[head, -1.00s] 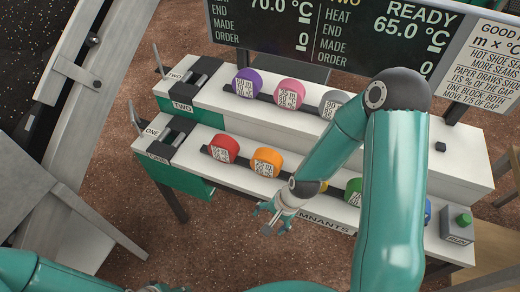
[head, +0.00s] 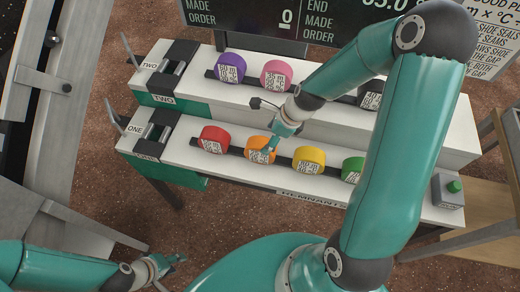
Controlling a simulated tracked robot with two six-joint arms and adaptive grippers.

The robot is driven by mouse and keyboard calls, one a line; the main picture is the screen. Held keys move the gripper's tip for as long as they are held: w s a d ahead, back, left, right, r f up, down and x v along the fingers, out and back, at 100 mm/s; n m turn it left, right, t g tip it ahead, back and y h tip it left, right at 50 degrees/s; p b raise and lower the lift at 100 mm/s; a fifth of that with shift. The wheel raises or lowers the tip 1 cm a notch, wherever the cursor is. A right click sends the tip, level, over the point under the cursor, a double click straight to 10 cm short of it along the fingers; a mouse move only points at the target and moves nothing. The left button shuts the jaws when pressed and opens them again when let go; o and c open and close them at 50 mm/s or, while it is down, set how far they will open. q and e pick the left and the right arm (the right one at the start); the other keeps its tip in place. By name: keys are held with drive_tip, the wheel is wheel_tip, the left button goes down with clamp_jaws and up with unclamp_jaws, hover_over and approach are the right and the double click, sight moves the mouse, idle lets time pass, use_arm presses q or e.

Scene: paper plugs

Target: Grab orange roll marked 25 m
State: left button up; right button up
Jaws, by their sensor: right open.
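The orange roll (head: 256,144) sits on the front, lower shelf (head: 190,152) between a red roll and a yellow roll. Its white label is too small to read surely. My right gripper (head: 264,128) is open at the orange roll, with one fingertip over the roll's right side and the other finger raised behind it. I cannot tell whether it touches the roll. My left gripper (head: 170,265) is low at the left, away from the shelves, and its jaws are unclear.
The red roll (head: 213,136) and yellow roll (head: 309,157) flank the orange one, with a green roll (head: 353,166) further right. Purple (head: 230,65) and pink (head: 276,72) rolls stand on the upper shelf behind. A box with a green button (head: 454,187) is at the right end.

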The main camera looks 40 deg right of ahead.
sight(260, 148)
drive_tip(key=x, duration=0.4)
drive_tip(key=shift+s+b, duration=0.1)
drive_tip(key=shift+b, duration=0.3)
drive_tip(key=x, duration=0.1)
drive_tip(key=b+x, duration=0.1)
drive_tip(key=x, duration=0.1)
drive_tip(key=b+x, duration=0.1)
drive_tip(key=x, duration=0.1)
drive_tip(key=shift+a, duration=0.3)
drive_tip(key=c, duration=1.3)
